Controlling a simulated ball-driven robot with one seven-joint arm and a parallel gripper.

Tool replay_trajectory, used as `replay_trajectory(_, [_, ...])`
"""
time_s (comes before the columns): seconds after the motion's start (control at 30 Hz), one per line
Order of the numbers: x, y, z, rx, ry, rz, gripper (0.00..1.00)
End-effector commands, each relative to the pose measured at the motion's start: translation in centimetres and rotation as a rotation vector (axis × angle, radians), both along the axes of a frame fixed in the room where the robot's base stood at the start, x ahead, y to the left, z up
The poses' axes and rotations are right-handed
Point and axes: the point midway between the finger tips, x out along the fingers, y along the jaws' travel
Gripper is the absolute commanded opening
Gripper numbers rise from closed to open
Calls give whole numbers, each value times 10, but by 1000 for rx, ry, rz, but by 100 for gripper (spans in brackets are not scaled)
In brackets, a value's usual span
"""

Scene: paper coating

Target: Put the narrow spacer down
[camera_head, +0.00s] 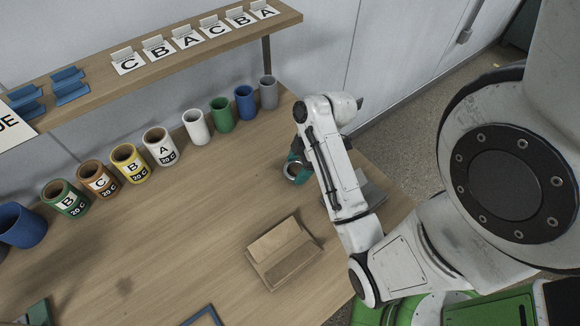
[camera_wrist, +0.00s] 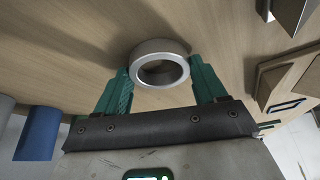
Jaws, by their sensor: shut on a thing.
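The narrow spacer is a short silver metal ring (camera_wrist: 160,47) between the green fingers of my gripper (camera_wrist: 160,72) in the wrist view. The fingers press on its left and right sides, and its open middle faces the camera. In the head view, a small part of the ring (camera_head: 290,179) shows beside my gripper (camera_head: 297,168), at the right part of the wooden table (camera_head: 190,240). My arm hides much of the gripper there. I cannot tell whether the ring touches the table.
A wooden holder (camera_head: 285,250) stands in front of my gripper. A grey metal piece (camera_head: 372,190) lies to the right, partly behind my arm. A row of cups, including a grey one (camera_head: 268,92), lines the back under a shelf (camera_head: 190,60) with letter cards. The table's middle is clear.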

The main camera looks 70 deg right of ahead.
Motion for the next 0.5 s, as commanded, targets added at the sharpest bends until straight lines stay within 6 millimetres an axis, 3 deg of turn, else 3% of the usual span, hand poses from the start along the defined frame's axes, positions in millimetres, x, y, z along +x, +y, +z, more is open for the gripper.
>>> replay_trajectory(0.3, [0,0,-2,1,0,0,41])
replay_trajectory(0.33, [0,0,-2,0,0,0,72])
replay_trajectory(0.5, [0,0,-1,0,0,0,88])
